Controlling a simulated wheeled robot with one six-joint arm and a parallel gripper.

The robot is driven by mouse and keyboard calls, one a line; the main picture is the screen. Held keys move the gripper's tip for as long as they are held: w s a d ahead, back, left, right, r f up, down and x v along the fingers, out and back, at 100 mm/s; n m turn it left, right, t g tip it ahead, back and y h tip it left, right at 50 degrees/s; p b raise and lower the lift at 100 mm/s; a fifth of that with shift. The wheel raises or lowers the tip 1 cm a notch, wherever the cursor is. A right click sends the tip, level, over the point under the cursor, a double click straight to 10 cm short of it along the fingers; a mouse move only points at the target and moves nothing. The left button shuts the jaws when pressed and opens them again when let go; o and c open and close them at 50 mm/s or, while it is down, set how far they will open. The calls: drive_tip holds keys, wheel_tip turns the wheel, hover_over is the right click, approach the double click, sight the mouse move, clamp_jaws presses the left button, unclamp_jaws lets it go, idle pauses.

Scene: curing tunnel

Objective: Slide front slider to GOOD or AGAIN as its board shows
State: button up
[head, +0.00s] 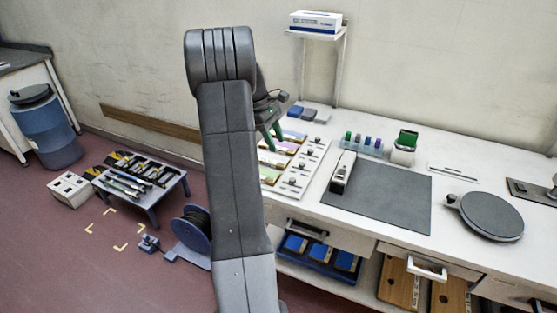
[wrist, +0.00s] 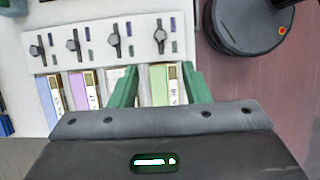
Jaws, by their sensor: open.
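A white slider panel (head: 300,165) lies on the bench in the head view, partly hidden by my arm. In the wrist view the panel (wrist: 95,25) carries a row of dark slider knobs, each beside small purple and green marks. The rightmost knob (wrist: 159,36), seemingly the front slider, stands near the middle of its slot. Coloured boards lie below the knobs; the green one (wrist: 159,88) is under this knob. Its marking is too small to read. My gripper (wrist: 160,78) has green fingers open on either side of the green board, short of the knob; it also shows in the head view (head: 273,131).
A dark grey mat (head: 385,195) with a stapler-like tool (head: 343,172) lies right of the panel. Coloured bottles (head: 362,143) stand behind it. A round grey turntable (head: 490,215) is further right. A low table (head: 150,200) with tools stands on the floor.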

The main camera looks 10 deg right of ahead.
sight(292, 179)
drive_tip(key=p+x, duration=0.1)
drive_tip(key=x, duration=1.2)
drive_tip(key=shift+s+d+f, duration=0.15)
drive_tip(key=shift+d+f, duration=0.05)
drive_tip(key=shift+f, duration=0.1)
